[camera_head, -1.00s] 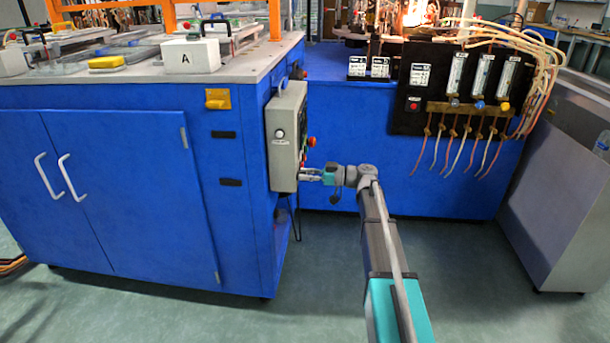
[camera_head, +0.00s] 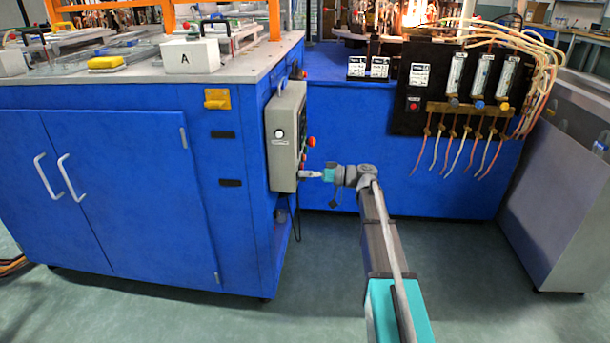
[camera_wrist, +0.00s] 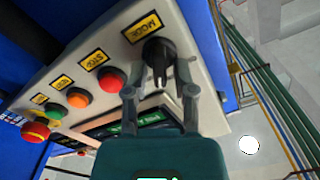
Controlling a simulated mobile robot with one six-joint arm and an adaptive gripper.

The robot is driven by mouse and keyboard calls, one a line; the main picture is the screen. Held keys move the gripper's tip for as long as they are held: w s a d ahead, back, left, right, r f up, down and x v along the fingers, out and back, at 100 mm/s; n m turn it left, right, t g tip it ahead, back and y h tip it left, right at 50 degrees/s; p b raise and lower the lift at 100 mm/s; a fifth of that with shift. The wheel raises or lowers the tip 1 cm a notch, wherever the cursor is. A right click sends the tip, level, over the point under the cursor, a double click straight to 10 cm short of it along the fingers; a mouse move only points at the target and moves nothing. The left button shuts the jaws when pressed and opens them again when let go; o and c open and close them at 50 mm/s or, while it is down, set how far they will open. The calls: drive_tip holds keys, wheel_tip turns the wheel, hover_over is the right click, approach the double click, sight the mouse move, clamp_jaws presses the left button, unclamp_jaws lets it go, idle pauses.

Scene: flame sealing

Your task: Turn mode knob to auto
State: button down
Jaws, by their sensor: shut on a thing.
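The mode knob (camera_wrist: 158,52) is black and sits at the end of the control panel's face, beside a yellow MODE label (camera_wrist: 142,27) in the wrist view. My gripper (camera_wrist: 160,72) has its two grey fingers on either side of the knob, shut on it. The control panel (camera_head: 287,135) is a grey box on the side of the blue cabinet. In the head view my gripper (camera_head: 310,174) reaches the lower part of the box from the right. The knob itself is hidden there. I cannot read which setting the knob points to.
A red button (camera_wrist: 112,80), an orange button (camera_wrist: 77,98), a green button (camera_wrist: 55,111) and a red emergency stop (camera_wrist: 36,130) line the panel. A dark display (camera_wrist: 125,124) lies beside them. The blue cabinet (camera_head: 130,190) stands left; open floor (camera_head: 470,280) lies right.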

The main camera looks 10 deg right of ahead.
drive_tip(key=shift+w+d+m, duration=0.1)
drive_tip(key=shift+w+m, duration=0.05)
drive_tip(key=shift+m, duration=0.7)
drive_tip(key=shift+w+m, duration=0.15)
drive_tip(key=shift+m, duration=0.7)
drive_tip(key=c, duration=0.7)
unclamp_jaws()
drive_tip(key=shift+s, duration=0.1)
drive_tip(key=v, duration=1.2)
